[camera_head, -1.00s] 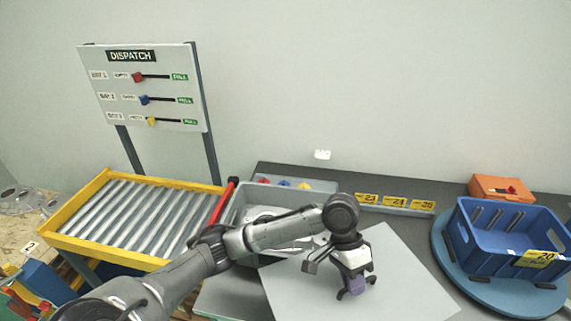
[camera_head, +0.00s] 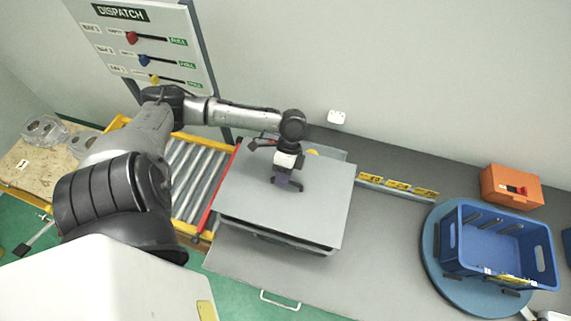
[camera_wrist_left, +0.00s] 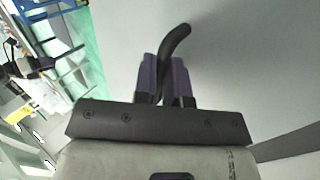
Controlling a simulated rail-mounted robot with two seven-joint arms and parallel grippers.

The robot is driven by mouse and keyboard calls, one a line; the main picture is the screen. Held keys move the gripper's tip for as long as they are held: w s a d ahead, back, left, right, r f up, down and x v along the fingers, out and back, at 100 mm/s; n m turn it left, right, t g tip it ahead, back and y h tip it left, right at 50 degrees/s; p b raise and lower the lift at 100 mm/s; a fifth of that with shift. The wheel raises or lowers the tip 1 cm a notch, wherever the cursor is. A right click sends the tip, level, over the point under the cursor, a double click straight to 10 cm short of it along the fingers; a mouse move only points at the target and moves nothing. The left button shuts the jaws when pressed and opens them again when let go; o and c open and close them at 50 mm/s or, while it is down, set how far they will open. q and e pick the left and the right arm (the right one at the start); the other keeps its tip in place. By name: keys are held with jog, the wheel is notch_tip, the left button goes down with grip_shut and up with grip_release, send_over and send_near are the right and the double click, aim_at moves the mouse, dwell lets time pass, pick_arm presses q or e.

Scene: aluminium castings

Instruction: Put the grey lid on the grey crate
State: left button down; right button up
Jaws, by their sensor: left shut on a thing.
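The grey lid (camera_head: 318,213) is a flat, pale panel lying roughly level over the grey crate (camera_head: 272,241). It covers nearly all of the crate, and only part of the crate's front side shows under the lid's front edge, with a dark band between them. I cannot tell whether the lid rests on the rim or hangs just above it. My left gripper (camera_head: 287,184) is shut on the lid's dark handle. In the left wrist view the curved handle (camera_wrist_left: 178,42) stands between the purple fingers (camera_wrist_left: 164,82). My right gripper is not in view.
A yellow-framed roller conveyor (camera_head: 190,172) with a red bar (camera_head: 214,190) lies left of the crate. A blue crate (camera_head: 497,270) stands on a round blue turntable (camera_head: 432,262) at the right. An orange box (camera_head: 508,187) sits behind it. The grey table between is clear.

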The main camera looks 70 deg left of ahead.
pick_arm(q)
jog(key=shift+s, duration=0.1)
dwell(0.4)
jog(key=shift+r+p, duration=0.15)
jog(key=shift+p, duration=0.55)
jog(key=shift+f+b, duration=1.15)
jog(key=shift+f, duration=1.2)
jog(key=shift+f+b, duration=0.3)
jog(key=shift+f, duration=0.4)
jog(key=shift+p, duration=0.45)
jog(key=shift+p, duration=0.45)
